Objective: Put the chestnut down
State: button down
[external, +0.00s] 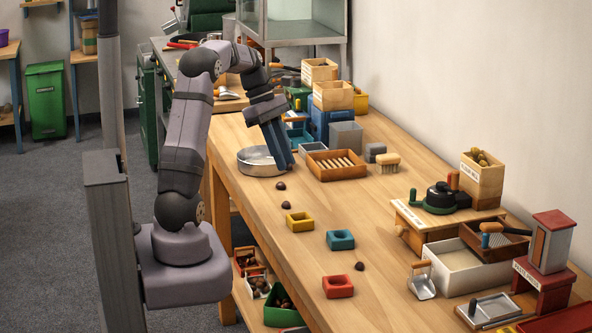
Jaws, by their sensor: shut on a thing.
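My gripper (285,165) points down just above the wooden table, at the right side of a round metal pan (250,168). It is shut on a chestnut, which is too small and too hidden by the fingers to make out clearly. One dark brown chestnut (281,186) lies on the table just in front of the gripper. Another chestnut (286,205) lies a little nearer the camera. A third chestnut (360,266) lies near the red holder.
Yellow (300,221), teal (341,240) and red (338,286) hollow holders stand along the table (260,218). A slatted wooden tray (337,175) stands right of the gripper. A metal scoop (422,284) and white box (455,268) are further right. The table's middle is mostly clear.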

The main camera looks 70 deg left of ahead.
jog(key=s+a+f+n+t+y+p, duration=0.1)
jog(key=s+a+f+n+p, duration=0.2)
jog(key=a, duration=0.5)
jog(key=s+a+n+y+p, duration=0.1)
jog(key=a+n+p, duration=0.2)
jog(key=a+p, duration=0.3)
jog(key=w+a+r+n+y+b, duration=0.1)
jog(key=w+a+r+n+y, duration=0.1)
jog(key=a+n, duration=0.9)
jog(key=w+a+y, duration=0.1)
jog(key=a+y, duration=0.1)
jog(key=shift+r+y+b, duration=0.2)
jog(key=shift+y+b, duration=0.1)
jog(key=shift+w, duration=0.1)
jog(key=shift+f+p, duration=1.35)
jog(key=shift+f, duration=3.65)
jog(key=shift+f, duration=0.15)
jog(key=c, duration=1.6)
grip_release()
jog(key=shift+o, duration=0.2)
